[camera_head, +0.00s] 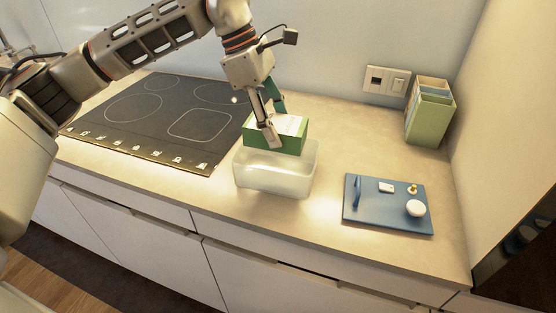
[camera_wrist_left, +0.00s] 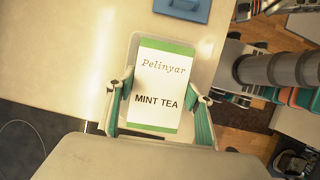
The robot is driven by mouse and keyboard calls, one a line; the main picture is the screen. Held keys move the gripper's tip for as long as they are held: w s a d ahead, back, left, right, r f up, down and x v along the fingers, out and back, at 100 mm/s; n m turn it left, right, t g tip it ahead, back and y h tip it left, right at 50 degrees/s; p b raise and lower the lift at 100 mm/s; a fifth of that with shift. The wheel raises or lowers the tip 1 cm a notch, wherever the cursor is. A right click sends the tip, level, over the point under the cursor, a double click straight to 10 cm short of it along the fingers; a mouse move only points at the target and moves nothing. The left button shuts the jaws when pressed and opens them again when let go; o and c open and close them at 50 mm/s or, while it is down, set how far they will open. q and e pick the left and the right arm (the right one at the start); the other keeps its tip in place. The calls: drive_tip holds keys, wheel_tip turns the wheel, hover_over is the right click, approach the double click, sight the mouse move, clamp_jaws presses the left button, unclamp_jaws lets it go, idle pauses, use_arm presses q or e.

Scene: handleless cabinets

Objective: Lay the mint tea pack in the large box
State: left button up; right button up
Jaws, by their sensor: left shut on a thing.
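The mint tea pack (camera_wrist_left: 160,85) is a white and green box with "MINT TEA" on its face. It also shows in the head view (camera_head: 290,137), where its green side faces me. My left gripper (camera_head: 274,128) is shut on the pack, with one finger on each side of it. The large box (camera_head: 275,176) is a clear, frosted open container on the counter. The pack is at the opening of the large box, toward its back edge; I cannot tell whether it touches the box. In the left wrist view, the box rim (camera_wrist_left: 137,40) shows behind the pack.
A black cooktop (camera_head: 165,115) lies to the left of the box. A blue board (camera_head: 388,205) with several small items lies to the right. A green organiser (camera_head: 430,112) stands at the back right. The counter between the box and the board is clear.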

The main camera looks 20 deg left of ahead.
use_arm(q)
wheel_tip(320, 180, down, 6)
drive_tip(key=shift+r, duration=0.2)
wheel_tip(320, 180, down, 4)
drive_tip(key=shift+f+b, duration=0.1)
drive_tip(key=shift+b, duration=0.2)
drive_tip(key=o, duration=1)
drive_tip(key=shift+c, duration=0.2)
use_arm(e)
drive_tip(key=shift+w, duration=0.35)
use_arm(q)
drive_tip(key=v, duration=1.1)
drive_tip(key=shift+a+r+p, duration=0.15)
drive_tip(key=shift+r+p, duration=0.15)
drive_tip(key=shift+p, duration=0.1)
drive_tip(key=shift+a+r, duration=0.1)
drive_tip(key=shift+r, duration=0.15)
use_arm(e)
drive_tip(key=shift+s+r, duration=0.1)
drive_tip(key=shift+s, duration=0.1)
drive_tip(key=shift+r, duration=0.15)
